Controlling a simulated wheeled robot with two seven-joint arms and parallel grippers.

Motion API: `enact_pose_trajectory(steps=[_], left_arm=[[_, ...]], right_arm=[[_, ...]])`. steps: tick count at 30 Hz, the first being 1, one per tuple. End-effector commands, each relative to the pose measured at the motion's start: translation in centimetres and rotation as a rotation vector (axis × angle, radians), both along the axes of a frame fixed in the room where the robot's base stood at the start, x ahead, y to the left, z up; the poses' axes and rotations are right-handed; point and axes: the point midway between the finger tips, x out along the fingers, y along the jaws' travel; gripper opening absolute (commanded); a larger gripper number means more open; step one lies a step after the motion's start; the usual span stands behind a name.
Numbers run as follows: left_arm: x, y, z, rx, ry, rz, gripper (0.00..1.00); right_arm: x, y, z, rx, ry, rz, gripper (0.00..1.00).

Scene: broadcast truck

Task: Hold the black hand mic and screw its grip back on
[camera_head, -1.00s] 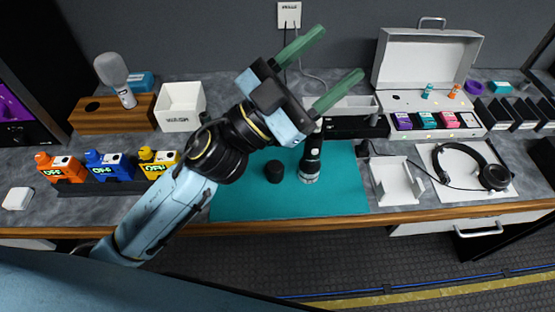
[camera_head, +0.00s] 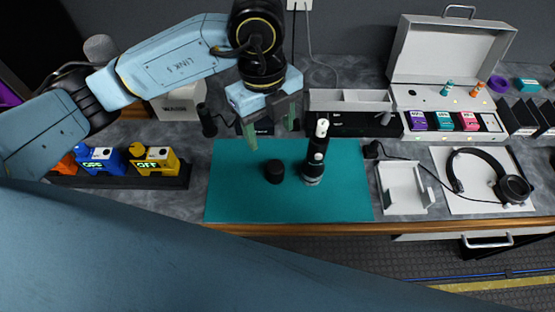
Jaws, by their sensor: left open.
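The black hand mic (camera_head: 315,158) stands upright on the teal mat (camera_head: 340,205), with a white tip on top. A short black cylinder, likely the grip (camera_head: 274,172), stands on the mat just left of the mic, apart from it. My left gripper (camera_head: 270,133) points down over the back of the mat, left of the mic. Its two green fingers are spread and hold nothing that I can see. My right gripper is out of view.
A black rack with blue and yellow units (camera_head: 155,160) stands left of the mat. A white holder (camera_head: 403,187) and headphones (camera_head: 487,175) lie to the right. An open white case (camera_head: 450,60) and a grey tray (camera_head: 350,101) stand behind. The mat's front is clear.

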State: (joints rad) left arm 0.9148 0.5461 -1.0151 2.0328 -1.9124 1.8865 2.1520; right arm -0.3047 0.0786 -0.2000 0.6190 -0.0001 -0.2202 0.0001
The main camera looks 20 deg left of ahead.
Motion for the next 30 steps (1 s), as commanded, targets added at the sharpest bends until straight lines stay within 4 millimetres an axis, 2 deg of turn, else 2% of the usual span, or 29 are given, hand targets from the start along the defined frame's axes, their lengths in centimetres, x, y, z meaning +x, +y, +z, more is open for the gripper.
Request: enact_pose_trajectory(steps=[7,11,15,21,24,30], left_arm=[[0.0,-0.1,0.0,-0.005,0.002,-0.003,0.61],[-0.1,-0.1,-0.3,-0.006,0.004,-0.003,0.61],[-0.3,-0.3,-2.1,-0.005,0.008,-0.003,0.61],[-0.6,-0.6,-6.0,-0.006,0.007,-0.004,0.61],[-0.6,-0.8,-7.3,-0.006,0.006,-0.003,0.61],[-0.6,-0.8,-8.2,-0.007,0.003,-0.004,0.61]], right_arm=[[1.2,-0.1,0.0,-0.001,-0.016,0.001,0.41],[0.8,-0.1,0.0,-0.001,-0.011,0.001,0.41],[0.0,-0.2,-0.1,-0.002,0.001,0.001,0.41],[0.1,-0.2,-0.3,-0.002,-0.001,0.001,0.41],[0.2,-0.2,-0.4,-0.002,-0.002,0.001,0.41],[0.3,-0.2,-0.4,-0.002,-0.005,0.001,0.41]])
